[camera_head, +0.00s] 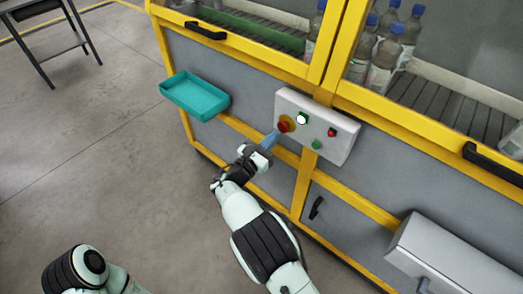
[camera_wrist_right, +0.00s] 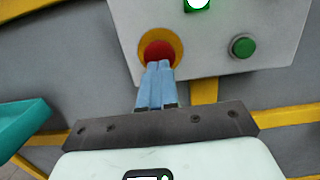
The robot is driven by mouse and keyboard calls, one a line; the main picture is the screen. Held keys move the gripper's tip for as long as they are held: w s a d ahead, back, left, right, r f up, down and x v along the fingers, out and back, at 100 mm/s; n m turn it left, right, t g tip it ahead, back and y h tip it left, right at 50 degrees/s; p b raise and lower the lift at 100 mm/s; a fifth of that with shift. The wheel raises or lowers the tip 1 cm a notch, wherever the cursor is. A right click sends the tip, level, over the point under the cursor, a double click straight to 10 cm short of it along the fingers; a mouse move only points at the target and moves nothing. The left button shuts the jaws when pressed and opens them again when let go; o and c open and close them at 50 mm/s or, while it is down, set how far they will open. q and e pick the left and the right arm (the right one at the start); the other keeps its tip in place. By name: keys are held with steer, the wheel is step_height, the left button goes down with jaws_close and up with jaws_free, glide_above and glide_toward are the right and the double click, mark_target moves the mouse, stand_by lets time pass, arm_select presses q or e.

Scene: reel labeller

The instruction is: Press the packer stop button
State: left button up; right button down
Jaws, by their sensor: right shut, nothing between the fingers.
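A pale grey control panel (camera_head: 345,139) is on the front of the yellow-framed machine. It carries a large red mushroom button (camera_head: 284,124) on a yellow ring, a lit green button (camera_head: 302,119), a small red button (camera_head: 332,132) and a green button (camera_head: 316,144). I cannot read any labels, so I cannot tell which one is the packer stop. My right gripper (camera_head: 273,137) is shut and empty, its blue fingertips at the red mushroom button. In the right wrist view the fingertips (camera_wrist_right: 158,66) overlap the lower part of that button (camera_wrist_right: 158,48); contact is unclear. My left gripper is out of view.
A teal tray (camera_head: 196,101) juts from the machine, left of the panel. Black handles (camera_head: 205,30) and a grey box (camera_head: 450,262) also stick out from the front. Bottles (camera_head: 385,60) stand behind the doors. The floor at left is clear, with a dark table (camera_head: 48,44) beyond.

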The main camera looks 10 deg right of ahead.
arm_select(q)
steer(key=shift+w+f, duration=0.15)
arm_select(e)
steer(key=shift+x, duration=0.75)
